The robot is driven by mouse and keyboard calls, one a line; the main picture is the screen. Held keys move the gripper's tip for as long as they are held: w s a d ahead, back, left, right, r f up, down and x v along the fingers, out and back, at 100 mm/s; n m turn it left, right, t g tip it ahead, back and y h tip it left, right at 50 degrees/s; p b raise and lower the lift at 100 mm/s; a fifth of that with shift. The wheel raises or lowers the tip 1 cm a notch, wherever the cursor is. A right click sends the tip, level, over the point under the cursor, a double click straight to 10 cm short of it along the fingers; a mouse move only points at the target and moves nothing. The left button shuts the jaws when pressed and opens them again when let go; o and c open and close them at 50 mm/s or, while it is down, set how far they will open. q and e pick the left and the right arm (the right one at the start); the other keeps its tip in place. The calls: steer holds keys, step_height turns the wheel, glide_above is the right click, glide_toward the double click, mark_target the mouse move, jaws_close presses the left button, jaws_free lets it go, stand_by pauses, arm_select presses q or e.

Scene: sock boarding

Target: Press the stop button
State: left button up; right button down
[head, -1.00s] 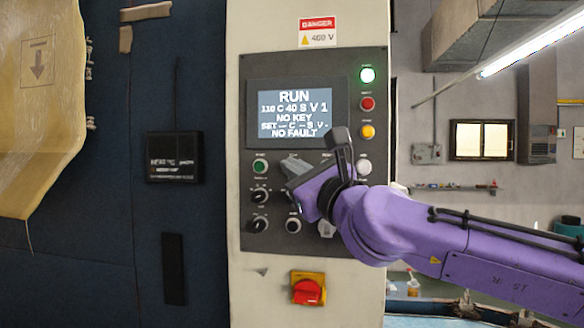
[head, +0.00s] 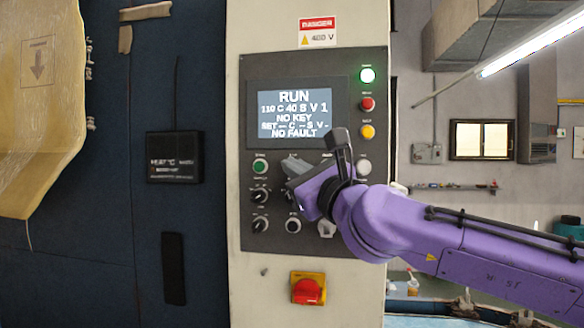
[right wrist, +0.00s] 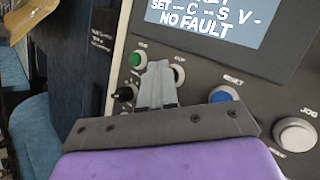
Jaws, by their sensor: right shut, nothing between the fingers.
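The control panel (head: 345,90) carries a screen (head: 297,112) that reads RUN and NO FAULT. In the right wrist view only an edge of a button (right wrist: 179,74) shows beside the fingertips, between the green button (right wrist: 138,59) and the blue reset button (right wrist: 222,94). My right gripper (head: 290,165) is shut and empty, with its fingertips at the panel just right of the green button (head: 260,167). The fingertips (right wrist: 157,68) cover most of the stop button; contact cannot be told. My left gripper is not in view.
A white button (head: 363,167) stands right of my gripper. Black knobs (head: 260,195) sit below the green button. A red rotary switch on yellow (head: 307,289) is lower on the cabinet. A green lamp (head: 367,75) glows at the upper right.

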stand_by(0.5)
steer(key=shift+s+a, duration=0.15)
steer(key=shift+s, duration=0.55)
steer(key=shift+s+a+b, duration=0.25)
steer(key=shift+s+b, duration=0.1)
steer(key=shift+s, duration=0.9)
steer(key=shift+s+a+b, duration=0.25)
steer(key=shift+s+b, duration=0.1)
steer(key=shift+s, duration=0.85)
